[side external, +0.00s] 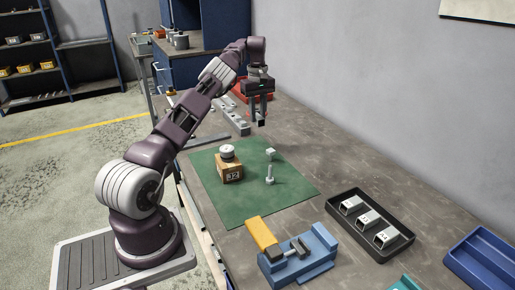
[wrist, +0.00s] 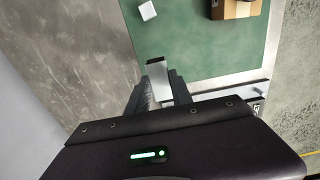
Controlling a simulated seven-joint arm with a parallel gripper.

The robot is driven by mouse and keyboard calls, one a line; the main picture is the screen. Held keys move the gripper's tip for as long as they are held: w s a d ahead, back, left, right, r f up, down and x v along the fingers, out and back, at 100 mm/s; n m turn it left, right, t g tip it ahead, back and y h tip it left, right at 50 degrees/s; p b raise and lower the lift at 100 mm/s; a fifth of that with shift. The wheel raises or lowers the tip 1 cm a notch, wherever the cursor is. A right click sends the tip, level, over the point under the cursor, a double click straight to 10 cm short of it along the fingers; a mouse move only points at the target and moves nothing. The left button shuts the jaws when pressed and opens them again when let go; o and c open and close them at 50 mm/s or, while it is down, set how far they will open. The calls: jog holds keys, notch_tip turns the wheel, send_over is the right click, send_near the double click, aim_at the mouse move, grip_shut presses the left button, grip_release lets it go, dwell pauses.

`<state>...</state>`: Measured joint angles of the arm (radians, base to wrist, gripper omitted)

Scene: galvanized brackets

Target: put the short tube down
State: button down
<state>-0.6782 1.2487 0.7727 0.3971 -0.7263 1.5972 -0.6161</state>
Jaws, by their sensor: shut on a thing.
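My gripper (side external: 259,117) is raised over the far part of the bench, beyond the green mat (side external: 208,185). In the wrist view my gripper (wrist: 160,90) is shut on the short tube (wrist: 157,70), a pale grey square-section piece with a dark open end. The fingers are on either side of it. In the side view the tube is small and mostly hidden between the dark fingers. It appears to be held clear of the bench.
A wooden block (side external: 229,174) with a round white piece on top, a bolt (side external: 269,175) and a small white cube (side external: 270,153) are on the mat. A black tray (side external: 344,219) holds three square tubes. A blue vise (side external: 311,262) stands in front. Metal parts lie left of my gripper.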

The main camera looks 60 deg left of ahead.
notch_tip(320, 180, down, 10)
jog(key=shift+f, duration=0.1)
jog(key=shift+f, duration=0.1)
jog(key=c, duration=1.1)
grip_release()
jog(key=shift+c, duration=0.2)
